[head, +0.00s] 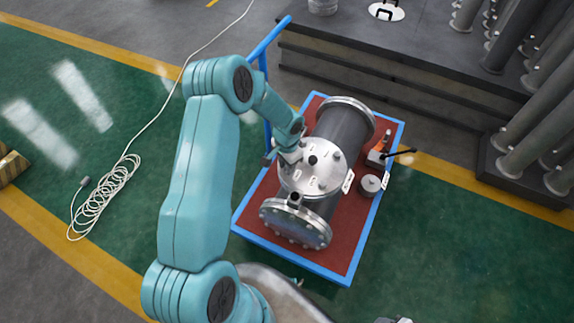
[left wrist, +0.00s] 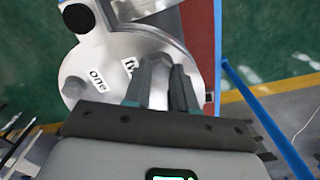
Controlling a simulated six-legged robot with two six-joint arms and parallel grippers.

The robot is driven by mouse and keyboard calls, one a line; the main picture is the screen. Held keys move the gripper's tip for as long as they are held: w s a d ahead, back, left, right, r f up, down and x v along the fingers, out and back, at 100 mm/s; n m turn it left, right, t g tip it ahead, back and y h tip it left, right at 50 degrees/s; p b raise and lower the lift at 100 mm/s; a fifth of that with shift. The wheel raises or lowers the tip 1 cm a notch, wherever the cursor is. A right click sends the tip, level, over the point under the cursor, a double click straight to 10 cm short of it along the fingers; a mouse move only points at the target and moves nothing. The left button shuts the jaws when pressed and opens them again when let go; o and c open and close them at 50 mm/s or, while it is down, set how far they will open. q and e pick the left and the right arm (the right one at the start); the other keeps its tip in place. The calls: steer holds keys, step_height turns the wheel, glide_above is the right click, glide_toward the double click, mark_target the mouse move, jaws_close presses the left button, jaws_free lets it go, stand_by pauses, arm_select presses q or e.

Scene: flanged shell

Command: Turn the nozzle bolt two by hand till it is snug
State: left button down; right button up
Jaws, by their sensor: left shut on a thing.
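The grey flanged shell lies on a red-topped cart. Its silvery round nozzle cover (head: 322,174) faces up, with small white labels and bolt heads around it. My left gripper (head: 288,157) reaches in from the left onto the cover's left edge. In the left wrist view, the two fingers of my left gripper (left wrist: 166,74) are close together beside a label that seems to read "two" (left wrist: 130,65), partly covered by a finger. They are shut on nozzle bolt two, which the fingers hide. Label "one" (left wrist: 97,80) shows to the left. My right gripper cannot be made out.
The cart's blue rim (head: 357,232) surrounds its red top (head: 345,248). An orange tool (head: 378,151) and a small round metal part (head: 370,185) rest right of the shell. A coiled white cable (head: 100,203) lies on the green floor. Grey pipes (head: 540,130) stand at the right.

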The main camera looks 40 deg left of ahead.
arm_select(q)
steer(key=m+b, duration=0.1)
steer(key=m, duration=0.3)
steer(key=shift+w+r+m, duration=0.1)
steer(key=shift+m, duration=1.3)
steer(key=c, duration=1)
jaws_free()
steer(key=shift+c, duration=0.2)
steer(key=shift+o, duration=0.6)
step_height(320, 180, up, 16)
steer(key=shift+r, duration=0.25)
